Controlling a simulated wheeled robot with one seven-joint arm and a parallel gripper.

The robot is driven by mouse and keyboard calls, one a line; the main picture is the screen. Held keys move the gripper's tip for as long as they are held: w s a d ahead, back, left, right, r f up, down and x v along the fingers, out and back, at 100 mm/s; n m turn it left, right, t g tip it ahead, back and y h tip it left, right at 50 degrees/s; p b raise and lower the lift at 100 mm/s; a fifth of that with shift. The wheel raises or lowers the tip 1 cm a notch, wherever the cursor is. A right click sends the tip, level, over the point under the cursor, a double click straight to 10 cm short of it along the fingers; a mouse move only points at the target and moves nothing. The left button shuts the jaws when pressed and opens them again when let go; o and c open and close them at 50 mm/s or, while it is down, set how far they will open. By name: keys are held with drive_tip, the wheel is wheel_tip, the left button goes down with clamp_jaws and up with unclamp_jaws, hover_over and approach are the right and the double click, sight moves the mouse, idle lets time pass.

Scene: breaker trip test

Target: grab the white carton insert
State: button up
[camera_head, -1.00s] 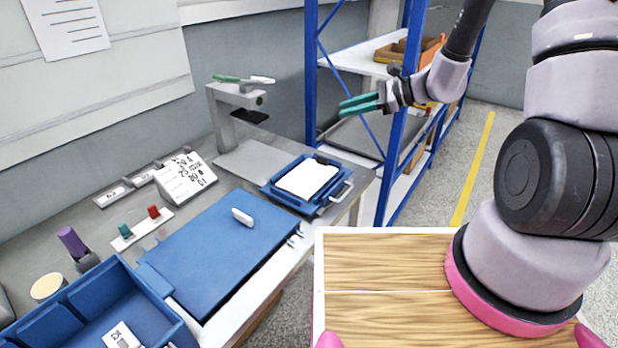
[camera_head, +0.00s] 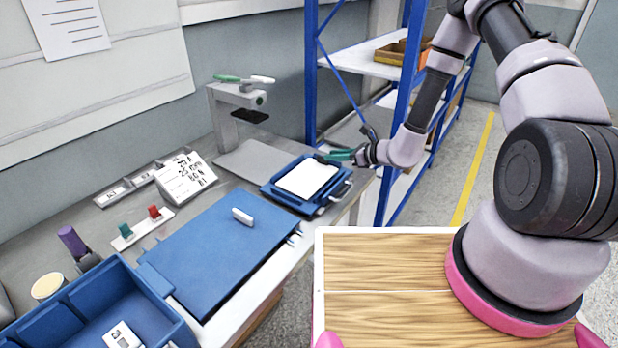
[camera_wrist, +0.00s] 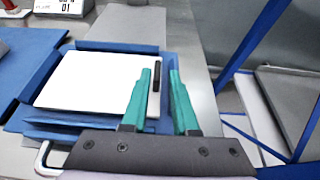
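A flat white panel, which looks like the white carton insert (camera_head: 308,177), lies in a blue tray (camera_head: 270,192) at the far right end of the bench. In the wrist view the white insert (camera_wrist: 90,82) fills the middle of the tray, with a small dark strip (camera_wrist: 157,76) near its right edge. My gripper (camera_head: 337,155), with green fingers, is at the tray's right back side. In the wrist view my gripper (camera_wrist: 161,72) is open, its fingers spanning the insert's right edge and the tray's right rim. I cannot tell whether they touch either one.
A metal handle (camera_wrist: 42,160) sticks out from the tray's near side. A grey stand (camera_head: 232,118) rises behind the tray. A blue lid-like panel (camera_head: 215,255) with a white handle lies to the left. Blue shelf posts (camera_head: 400,150) stand close to my arm.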

sight(308, 174)
drive_tip(key=x, duration=0.5)
drive_tip(key=shift+s+f, duration=0.15)
drive_tip(key=shift+s, duration=0.1)
clamp_jaws()
